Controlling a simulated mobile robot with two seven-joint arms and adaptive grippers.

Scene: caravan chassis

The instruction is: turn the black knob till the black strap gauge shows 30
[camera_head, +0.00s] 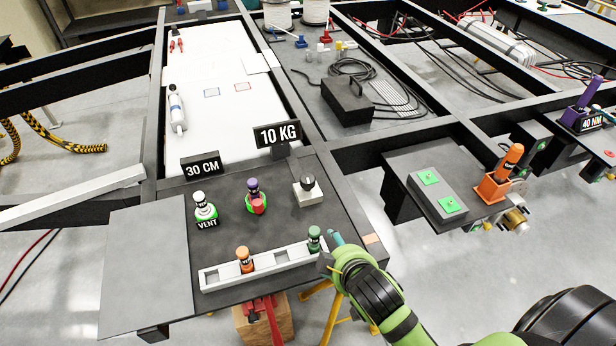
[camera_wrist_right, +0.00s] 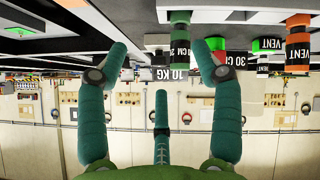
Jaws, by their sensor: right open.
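The black knob (camera_head: 308,184) sits on a small pale block at the right side of the dark table panel in the head view. Just behind it a black sign reading 10 KG (camera_head: 278,134) stands on a post; it also shows upside down in the wrist view (camera_wrist_right: 170,74). I take this sign to be the strap gauge. My right gripper (camera_head: 333,244) is in front of and below the knob, near the panel's front right corner, apart from the knob. In the wrist view its teal fingers (camera_wrist_right: 162,52) are spread and empty. My left gripper is not in view.
A white rack (camera_head: 282,258) with an orange bottle (camera_head: 244,260) and a green bottle (camera_head: 314,238) lies along the front edge, close to my right gripper. A purple-topped bottle (camera_head: 253,190), a VENT bottle (camera_head: 203,207) and a 30 CM sign (camera_head: 201,166) stand left of the knob.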

